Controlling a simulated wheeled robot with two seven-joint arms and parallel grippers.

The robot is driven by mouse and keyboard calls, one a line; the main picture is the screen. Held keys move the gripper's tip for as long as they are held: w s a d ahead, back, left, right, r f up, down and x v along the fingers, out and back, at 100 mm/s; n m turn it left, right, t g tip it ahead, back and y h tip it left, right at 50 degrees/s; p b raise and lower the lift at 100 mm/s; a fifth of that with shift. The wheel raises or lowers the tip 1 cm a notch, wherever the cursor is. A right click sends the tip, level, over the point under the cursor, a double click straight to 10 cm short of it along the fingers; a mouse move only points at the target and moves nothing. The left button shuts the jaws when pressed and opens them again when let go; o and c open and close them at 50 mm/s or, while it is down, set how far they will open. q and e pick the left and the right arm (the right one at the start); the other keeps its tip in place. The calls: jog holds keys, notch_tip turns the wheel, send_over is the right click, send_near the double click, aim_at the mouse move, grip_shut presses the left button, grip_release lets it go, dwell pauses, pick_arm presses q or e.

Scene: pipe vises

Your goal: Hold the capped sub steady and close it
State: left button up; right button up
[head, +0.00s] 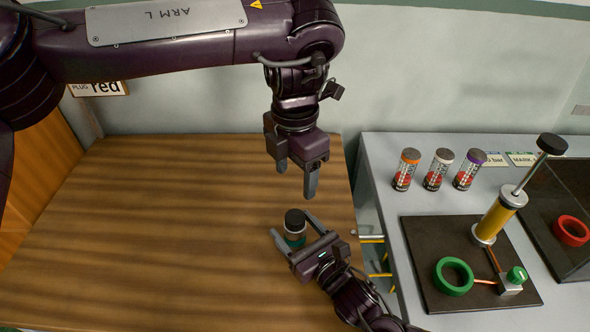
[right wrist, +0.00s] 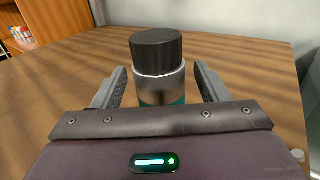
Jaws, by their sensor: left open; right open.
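The capped sub is a short upright cylinder with a black cap (head: 294,219), a silver collar and a green lower body. It stands on the wooden table near its right edge. My right gripper (head: 291,225) is open, with one finger on each side of the sub. In the right wrist view the sub (right wrist: 160,85) stands between the two fingers with gaps on both sides. Its lowest part is hidden behind my gripper. My left gripper (head: 297,185) is open and empty, pointing down above and behind the sub, apart from the cap.
The wooden table (head: 170,220) is otherwise clear. On the grey bench at right stand several labelled canisters (head: 437,168), a yellow hand pump (head: 497,215), a green ring (head: 453,276) and a red ring (head: 571,231). A gap separates table and bench.

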aim_at(301, 237)
jog(key=v, duration=0.5)
jog(key=shift+s+d+b, duration=0.2)
jog(key=shift+s+b, duration=0.1)
jog(key=shift+b, duration=0.05)
